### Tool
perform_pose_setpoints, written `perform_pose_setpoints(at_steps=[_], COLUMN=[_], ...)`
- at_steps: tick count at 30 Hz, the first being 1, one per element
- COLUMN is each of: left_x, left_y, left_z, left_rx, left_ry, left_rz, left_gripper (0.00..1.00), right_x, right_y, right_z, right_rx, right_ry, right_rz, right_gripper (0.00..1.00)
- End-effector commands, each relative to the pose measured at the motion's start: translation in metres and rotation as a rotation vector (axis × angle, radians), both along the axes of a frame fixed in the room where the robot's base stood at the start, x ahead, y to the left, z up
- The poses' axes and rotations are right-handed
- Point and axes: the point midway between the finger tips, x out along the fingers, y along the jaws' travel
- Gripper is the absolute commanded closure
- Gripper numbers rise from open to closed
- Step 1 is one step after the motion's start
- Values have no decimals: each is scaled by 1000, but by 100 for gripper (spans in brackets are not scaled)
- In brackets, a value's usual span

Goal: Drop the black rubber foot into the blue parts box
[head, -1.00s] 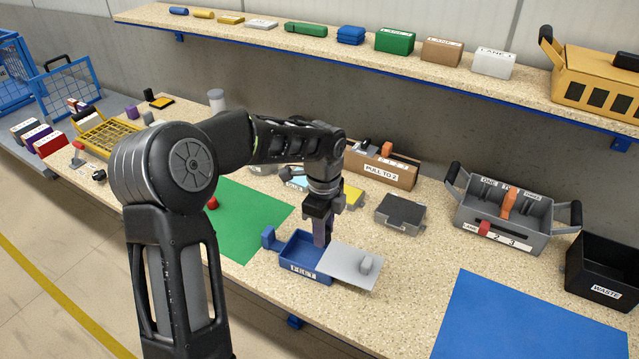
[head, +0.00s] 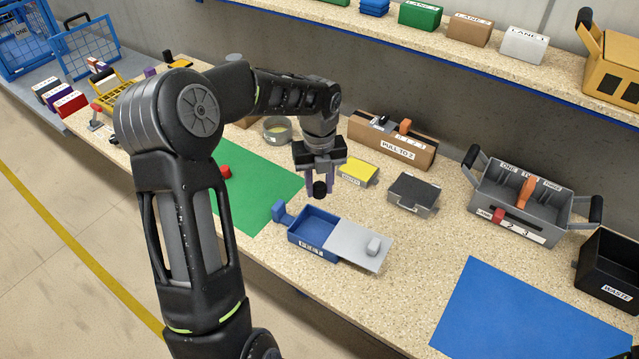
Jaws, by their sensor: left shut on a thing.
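My left gripper (head: 320,187) is shut on the black rubber foot (head: 320,189), a small dark round piece between its fingertips. It holds the foot in the air above the far side of the blue parts box (head: 301,243). The box sits on the speckled bench, its left part open and its inside showing blue. A grey lid plate with a knob (head: 350,246) covers the right part and reaches past the box's right end. A blue handle block stands at the left end.
A yellow-topped box (head: 357,170) and a dark-topped grey box (head: 413,192) stand behind. A cardboard box (head: 390,142), grey tote (head: 520,207) and black waste bin (head: 606,272) are farther right. A green mat (head: 255,205) and blue mat (head: 530,313) lie flat.

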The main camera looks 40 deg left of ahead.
Motion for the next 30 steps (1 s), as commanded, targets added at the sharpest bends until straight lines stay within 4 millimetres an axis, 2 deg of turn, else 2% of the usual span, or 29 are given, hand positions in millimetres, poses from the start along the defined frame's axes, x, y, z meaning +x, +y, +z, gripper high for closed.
perform_pose_setpoints(at_steps=[12,17,26,27,30], left_x=[0,0,0,0,0], left_y=[0,0,0,0,0], left_z=[-48,-56,-55,-55,-55], left_rx=[-1,0,0,0,0], left_ry=[1,0,0,0,0], left_rz=[0,1,1,1,1], left_gripper=[100,100,100,67,59], right_x=[3,3,3,3,3], right_y=[1,1,1,1,1], right_z=[-39,-44,-44,-44,-44], right_rx=[6,6,6,6,6], right_ry=[-9,-9,-10,-10,-10], right_rz=[2,2,2,2,2], right_gripper=[37,37,37,37,37])
